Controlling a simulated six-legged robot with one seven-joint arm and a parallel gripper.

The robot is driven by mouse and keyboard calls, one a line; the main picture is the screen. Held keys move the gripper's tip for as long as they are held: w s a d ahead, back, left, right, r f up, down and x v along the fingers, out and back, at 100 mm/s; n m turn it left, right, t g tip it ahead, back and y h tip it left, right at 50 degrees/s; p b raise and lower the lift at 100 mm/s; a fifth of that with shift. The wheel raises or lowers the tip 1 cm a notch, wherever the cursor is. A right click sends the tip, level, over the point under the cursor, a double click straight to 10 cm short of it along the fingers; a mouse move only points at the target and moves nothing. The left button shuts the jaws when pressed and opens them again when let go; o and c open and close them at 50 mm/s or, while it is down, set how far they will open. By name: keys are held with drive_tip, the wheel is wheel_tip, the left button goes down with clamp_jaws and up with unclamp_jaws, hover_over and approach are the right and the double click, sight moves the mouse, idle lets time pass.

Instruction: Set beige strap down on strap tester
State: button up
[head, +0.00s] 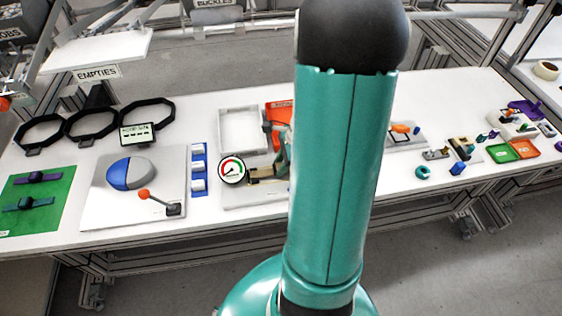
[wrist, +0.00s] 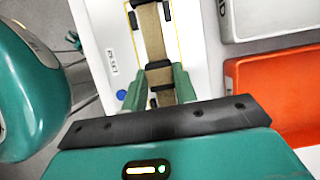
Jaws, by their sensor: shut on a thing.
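The beige strap (wrist: 152,35) shows in the wrist view as a tan band with dark fittings, running lengthwise over the strap tester (wrist: 97,30). My gripper (wrist: 158,84) is shut on the strap, with green fingers on both sides of it near a dark fitting. The strap lies in line with the marked lane on the tester; whether it touches the surface I cannot tell. In the head view the tester's base (head: 232,195) carries a round dial gauge (head: 232,170). The tan strap (head: 262,174) shows beside the gauge. My arm hides the tester's right part.
An orange tray (wrist: 270,95) and a pale tray (wrist: 270,18) lie right of the tester in the wrist view. Small parts lie at the right.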

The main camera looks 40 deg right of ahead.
drive_tip(key=shift+f, duration=0.5)
drive_tip(key=o, duration=1)
drive_tip(key=shift+o, duration=0.2)
drive_tip(key=v, duration=1.4)
drive_tip(key=shift+f, duration=0.1)
